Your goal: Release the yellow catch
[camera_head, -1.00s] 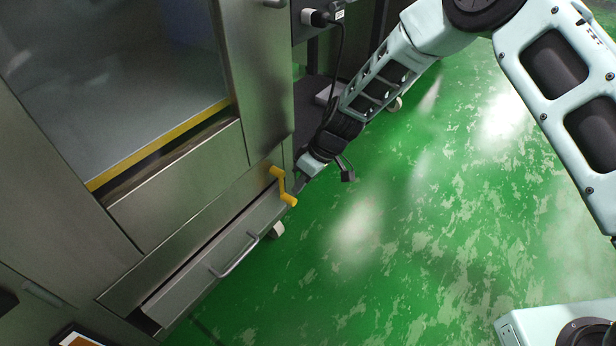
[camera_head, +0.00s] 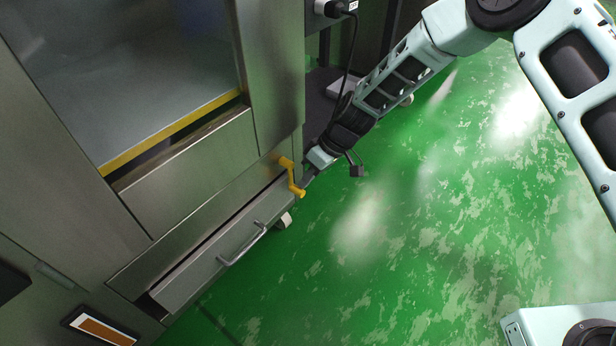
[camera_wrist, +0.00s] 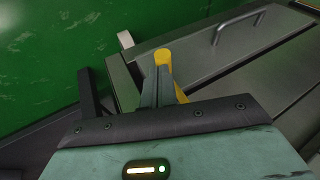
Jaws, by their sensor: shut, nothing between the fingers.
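The yellow catch (camera_head: 291,178) is a cranked lever on the right end of the cabinet's low drawer. My gripper (camera_head: 308,180) is just right of the catch, close to its lower end. In the wrist view my gripper (camera_wrist: 158,80) has its two grey fingers together with nothing between them. The yellow catch (camera_wrist: 163,56) shows right at and behind the fingertips there, and its lower part is partly hidden by them. I cannot tell whether the fingers touch it.
The drawer front (camera_head: 205,268) carries a bar handle (camera_head: 243,245), also seen in the wrist view (camera_wrist: 238,25). The drawer stands slightly out from the steel cabinet. A black cable (camera_head: 348,70) hangs behind my arm.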

